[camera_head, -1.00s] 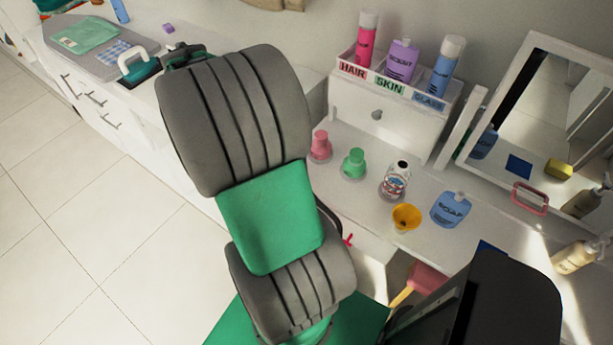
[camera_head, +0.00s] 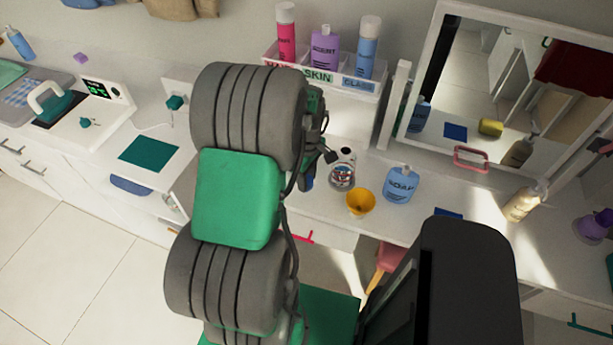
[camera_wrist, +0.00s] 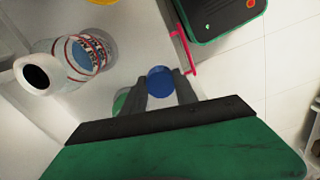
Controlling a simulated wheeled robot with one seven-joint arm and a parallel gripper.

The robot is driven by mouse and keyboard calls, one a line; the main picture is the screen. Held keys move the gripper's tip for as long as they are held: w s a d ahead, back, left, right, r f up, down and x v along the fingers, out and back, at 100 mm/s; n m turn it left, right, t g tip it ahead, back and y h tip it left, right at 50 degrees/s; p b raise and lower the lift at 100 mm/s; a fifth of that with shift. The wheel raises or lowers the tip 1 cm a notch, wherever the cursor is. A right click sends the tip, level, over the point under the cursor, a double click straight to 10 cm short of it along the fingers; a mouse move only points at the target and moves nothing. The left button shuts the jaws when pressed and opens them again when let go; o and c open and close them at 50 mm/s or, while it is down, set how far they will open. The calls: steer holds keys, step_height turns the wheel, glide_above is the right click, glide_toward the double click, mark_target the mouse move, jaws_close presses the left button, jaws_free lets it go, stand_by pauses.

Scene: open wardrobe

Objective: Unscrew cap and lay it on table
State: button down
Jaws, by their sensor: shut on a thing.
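A clear bottle with a red and blue label (camera_head: 342,177) stands on the white table, its dark mouth open. It also shows at the left of the wrist view (camera_wrist: 88,55), with its white neck toward the camera. In the wrist view my gripper (camera_wrist: 160,82) is shut on a round blue cap (camera_wrist: 160,80), to the right of the bottle and apart from it. Whether the cap touches the table is hard to tell. In the head view my arm hides most of the gripper, just left of the bottle.
A yellow funnel (camera_head: 361,202) and a blue soap pouch (camera_head: 401,186) stand right of the bottle. A rack with several bottles (camera_head: 372,88) is behind, a mirror (camera_head: 475,85) at right. A green object (camera_wrist: 120,101) is partly hidden behind a finger. A pink handle (camera_wrist: 187,45) is nearby.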

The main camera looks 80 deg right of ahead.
steer(key=shift+f+b, duration=1.85)
steer(key=shift+f, duration=1.05)
steer(key=c, duration=0.6)
jaws_free()
steer(key=shift+c, duration=0.2)
steer(key=shift+r, duration=0.15)
step_height(320, 180, up, 8)
steer(key=p, duration=0.6)
